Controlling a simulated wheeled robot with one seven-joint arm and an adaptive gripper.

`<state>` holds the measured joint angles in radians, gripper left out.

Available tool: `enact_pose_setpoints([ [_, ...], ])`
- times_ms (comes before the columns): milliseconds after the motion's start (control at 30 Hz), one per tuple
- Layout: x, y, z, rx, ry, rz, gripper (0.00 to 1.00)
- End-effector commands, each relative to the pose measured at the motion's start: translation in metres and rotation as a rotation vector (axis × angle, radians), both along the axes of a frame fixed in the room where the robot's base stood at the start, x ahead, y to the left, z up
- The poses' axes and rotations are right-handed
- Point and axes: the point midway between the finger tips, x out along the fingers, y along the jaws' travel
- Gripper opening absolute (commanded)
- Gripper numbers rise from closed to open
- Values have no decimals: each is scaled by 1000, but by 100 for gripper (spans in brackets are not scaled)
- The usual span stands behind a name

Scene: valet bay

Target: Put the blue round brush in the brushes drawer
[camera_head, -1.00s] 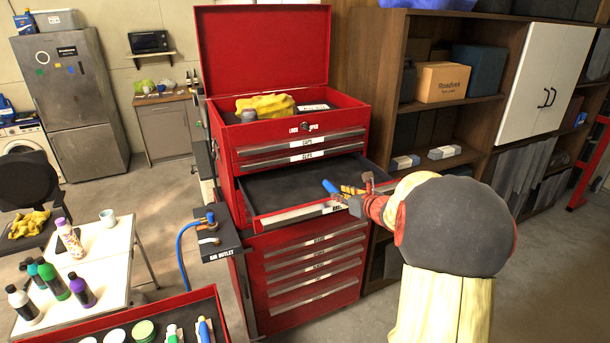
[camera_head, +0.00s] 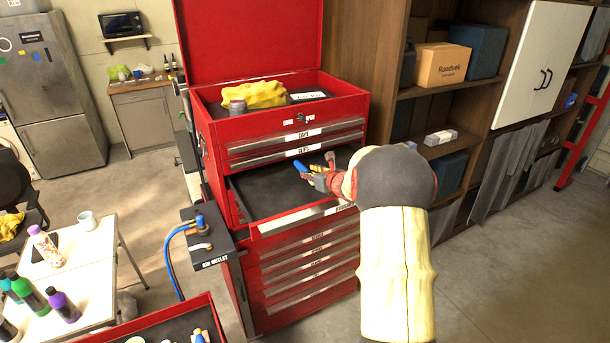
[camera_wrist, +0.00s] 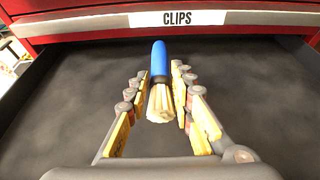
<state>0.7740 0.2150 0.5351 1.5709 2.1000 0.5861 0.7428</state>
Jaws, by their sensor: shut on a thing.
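The blue round brush (camera_wrist: 159,75) has a blue handle and pale bristles. My gripper (camera_wrist: 160,97) is shut on it, with a yellow-padded finger on each side, in the wrist view. In the head view the blue handle (camera_head: 300,165) sticks out past my gripper (camera_head: 318,177), over the open drawer (camera_head: 262,194) of the red tool chest. The drawer's dark floor looks bare. Its own front label is partly hidden by my arm in the head view. The drawer front just above it reads CLIPS (camera_wrist: 178,18). I cannot tell how high the brush is above the drawer floor.
The red chest (camera_head: 310,268) has several shut drawers below and an open lid above. A yellow cloth (camera_head: 254,94) lies in its top tray. An air outlet box (camera_head: 207,240) stands at its left. Wooden shelves (camera_head: 450,91) stand at the right.

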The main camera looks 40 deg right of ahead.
Motion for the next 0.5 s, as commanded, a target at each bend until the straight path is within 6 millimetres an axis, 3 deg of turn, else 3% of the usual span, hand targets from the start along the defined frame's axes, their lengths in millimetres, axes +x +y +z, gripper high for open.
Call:
enact_pose_setpoints([
  [500, 40, -9, -27, 1, -1, 0, 0],
])
